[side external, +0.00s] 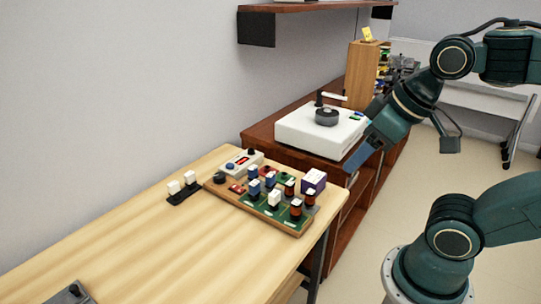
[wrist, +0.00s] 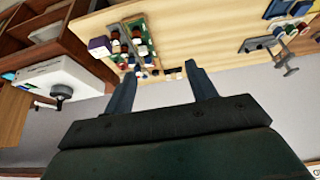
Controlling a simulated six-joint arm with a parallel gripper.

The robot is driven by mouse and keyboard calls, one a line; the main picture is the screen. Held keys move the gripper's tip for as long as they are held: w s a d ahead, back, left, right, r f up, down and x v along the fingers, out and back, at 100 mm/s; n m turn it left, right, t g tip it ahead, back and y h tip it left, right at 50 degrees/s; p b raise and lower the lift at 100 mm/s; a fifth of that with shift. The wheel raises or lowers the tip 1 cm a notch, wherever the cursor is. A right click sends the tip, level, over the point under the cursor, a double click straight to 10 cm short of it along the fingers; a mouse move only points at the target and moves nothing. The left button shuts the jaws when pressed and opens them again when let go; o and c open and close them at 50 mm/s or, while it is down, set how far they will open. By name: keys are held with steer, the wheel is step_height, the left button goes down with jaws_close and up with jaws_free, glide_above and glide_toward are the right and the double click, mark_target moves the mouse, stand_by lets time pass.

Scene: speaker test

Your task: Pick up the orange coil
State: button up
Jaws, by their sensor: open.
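A wooden test board (side external: 226,200) lies on the light wood table and carries several small coils and blocks. Several reddish-orange coils with dark or white tops, including one reddish coil (side external: 296,209), stand at its right part. I cannot tell for certain which is the orange coil. In the wrist view the board (wrist: 152,60) appears upside down at the top, its coils small and blurred. My gripper (side external: 358,164) is open and empty, raised to the right of the board and apart from it. Its two fingers (wrist: 161,88) show spread in the wrist view.
A purple box (side external: 314,181) stands at the board's right edge. A white device (side external: 310,138) with a black knob and arm sits on the brown cabinet behind. A white-topped pair of blocks (side external: 182,186) is left of the board. The table's front left is mostly clear.

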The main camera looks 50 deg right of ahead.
steer(key=shift+w, duration=0.1)
steer(key=n+g, duration=0.6)
steer(key=n, duration=1.2)
glide_above(297, 203)
step_height(297, 203, down, 15)
steer(key=shift+f, duration=0.2)
steer(key=shift+f, duration=0.1)
step_height(297, 203, down, 8)
steer(key=shift+f, duration=0.2)
